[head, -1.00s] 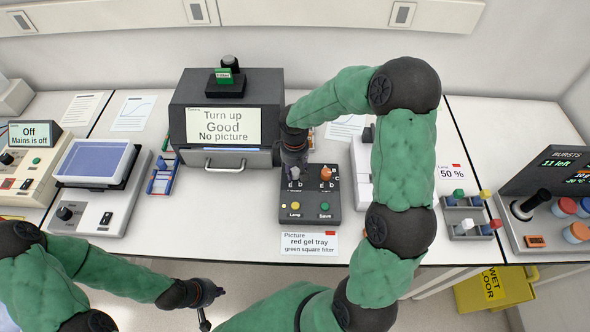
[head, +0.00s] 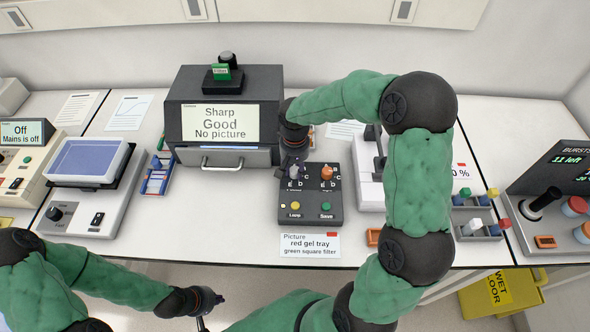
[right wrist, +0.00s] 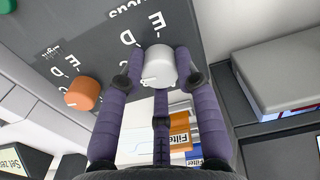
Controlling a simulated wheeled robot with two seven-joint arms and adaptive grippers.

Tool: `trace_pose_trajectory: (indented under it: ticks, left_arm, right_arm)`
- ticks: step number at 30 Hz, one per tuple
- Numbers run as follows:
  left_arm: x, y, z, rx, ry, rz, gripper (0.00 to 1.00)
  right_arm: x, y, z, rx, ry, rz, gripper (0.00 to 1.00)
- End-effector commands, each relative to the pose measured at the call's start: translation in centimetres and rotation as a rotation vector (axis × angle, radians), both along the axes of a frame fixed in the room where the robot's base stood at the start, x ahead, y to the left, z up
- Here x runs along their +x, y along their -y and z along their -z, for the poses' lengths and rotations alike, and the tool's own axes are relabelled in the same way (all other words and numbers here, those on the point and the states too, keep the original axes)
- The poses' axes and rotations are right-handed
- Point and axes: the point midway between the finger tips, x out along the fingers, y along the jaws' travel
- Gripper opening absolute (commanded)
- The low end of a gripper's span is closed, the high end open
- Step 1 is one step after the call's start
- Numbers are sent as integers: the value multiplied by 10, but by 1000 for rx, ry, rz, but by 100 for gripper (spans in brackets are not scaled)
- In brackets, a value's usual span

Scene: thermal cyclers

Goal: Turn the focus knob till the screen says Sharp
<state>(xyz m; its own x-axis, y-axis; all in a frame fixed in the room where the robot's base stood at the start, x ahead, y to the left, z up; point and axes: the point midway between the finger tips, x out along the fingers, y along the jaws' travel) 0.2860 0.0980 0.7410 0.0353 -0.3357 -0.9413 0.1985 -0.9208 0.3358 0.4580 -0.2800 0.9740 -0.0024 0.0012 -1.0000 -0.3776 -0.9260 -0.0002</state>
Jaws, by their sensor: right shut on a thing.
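The screen (head: 219,123) on the dark camera box reads "Sharp", "Good", "No picture". The focus knob (right wrist: 158,67) is a white-grey knob on the dark control box (head: 310,213); in the right wrist view it sits between my purple fingers.
Yellow and green buttons (head: 326,206) are on the control box's front part. A picture card (head: 310,245) lies before it. A blue rack (head: 157,178) stands left, a white device (head: 368,175) right. My right arm spans the area right of the box.

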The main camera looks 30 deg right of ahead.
Motion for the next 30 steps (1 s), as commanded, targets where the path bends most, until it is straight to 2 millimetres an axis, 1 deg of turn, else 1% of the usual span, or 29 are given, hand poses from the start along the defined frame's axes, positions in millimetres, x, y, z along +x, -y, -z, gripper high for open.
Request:
trace_pose_trajectory:
  ticks: [1,7,21,22,23,24,30]
  left_arm:
    - [0,0,2,0,0,0,0]
    - [0,0,3,0,0,0,0]
    - [0,0,3,0,0,0,0]
    - [0,0,3,0,0,0,0]
    - [0,0,3,0,0,0,0]
    - [0,0,3,0,0,0,0]
    - [0,0,3,0,0,0,0]
  right_arm:
    - [6,1,-3,0,18,18,0]
    - [6,1,-4,0,19,66,0]
    - [7,2,-5,-2,22,78,0]
    - [7,2,-5,-2,22,78,41]
    - [7,2,-5,-2,22,77,50]
    - [6,2,-5,-2,20,77,56]
    - [3,2,-3,-2,11,76,56]
